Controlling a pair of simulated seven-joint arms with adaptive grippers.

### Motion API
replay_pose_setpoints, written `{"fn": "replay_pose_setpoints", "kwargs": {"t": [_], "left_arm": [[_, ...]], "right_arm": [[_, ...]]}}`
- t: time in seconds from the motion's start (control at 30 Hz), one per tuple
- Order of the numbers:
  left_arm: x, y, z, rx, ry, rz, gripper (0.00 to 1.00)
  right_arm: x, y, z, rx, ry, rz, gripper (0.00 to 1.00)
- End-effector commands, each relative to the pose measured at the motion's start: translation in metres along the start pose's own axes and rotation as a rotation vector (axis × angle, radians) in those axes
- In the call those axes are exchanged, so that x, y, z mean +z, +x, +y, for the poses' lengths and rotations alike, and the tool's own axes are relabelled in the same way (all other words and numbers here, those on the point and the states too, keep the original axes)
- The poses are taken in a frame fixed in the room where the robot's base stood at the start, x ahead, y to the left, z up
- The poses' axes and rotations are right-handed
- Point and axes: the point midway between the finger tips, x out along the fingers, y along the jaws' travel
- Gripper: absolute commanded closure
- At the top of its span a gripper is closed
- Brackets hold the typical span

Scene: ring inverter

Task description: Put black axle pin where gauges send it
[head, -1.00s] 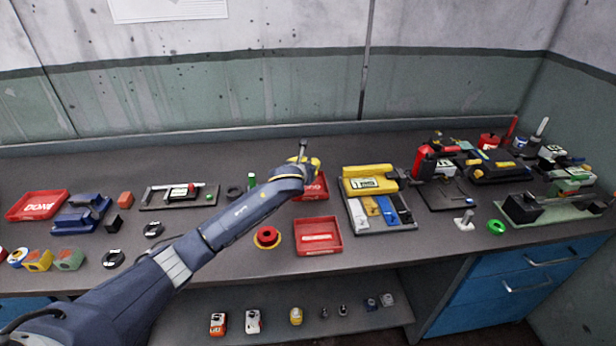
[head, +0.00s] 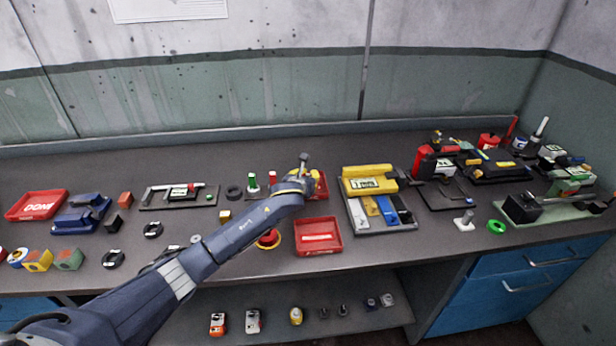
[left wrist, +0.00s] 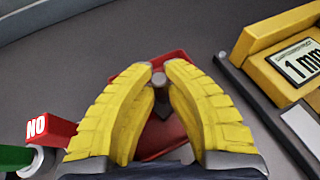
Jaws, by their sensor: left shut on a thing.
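My left gripper (head: 301,172) is shut on a dark grey pin (head: 304,160), which stands up from the fingertips in the head view. In the left wrist view, the yellow fingers (left wrist: 160,75) close around the pin (left wrist: 158,79), whose round grey end shows between them. A red tray (head: 322,184) lies behind and below the gripper, partly hidden by it; it also shows beneath the fingers in the left wrist view (left wrist: 150,142). A yellow gauge block (head: 368,180) with a display stands to the right; its display reads 1 mm in the left wrist view (left wrist: 303,62). My right gripper is not in view.
A second red tray (head: 317,248) lies nearer the front. A red ring (head: 268,238) is partly behind my arm. Bare bench lies behind the gripper.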

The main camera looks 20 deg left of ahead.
Motion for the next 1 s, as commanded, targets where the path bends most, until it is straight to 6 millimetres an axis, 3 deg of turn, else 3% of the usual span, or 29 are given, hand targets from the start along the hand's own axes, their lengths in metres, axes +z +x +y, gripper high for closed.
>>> {"fn": "replay_pose_setpoints", "kwargs": {"t": [0.03,0.07,0.23,0.63,1.0], "left_arm": [[0.000,0.001,0.000,0.000,0.000,-0.001,1.00],[-0.001,0.000,0.000,0.000,0.000,0.000,0.84],[-0.001,0.000,0.000,0.000,0.000,0.000,0.64],[0.001,-0.005,0.000,0.000,0.001,0.000,0.64],[0.002,-0.058,0.000,-0.001,0.001,-0.001,0.64]], "right_arm": [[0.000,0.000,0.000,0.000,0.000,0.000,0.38],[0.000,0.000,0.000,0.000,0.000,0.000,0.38],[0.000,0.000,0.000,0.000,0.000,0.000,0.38],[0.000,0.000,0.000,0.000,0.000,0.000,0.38],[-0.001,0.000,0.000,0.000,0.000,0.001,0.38]]}}
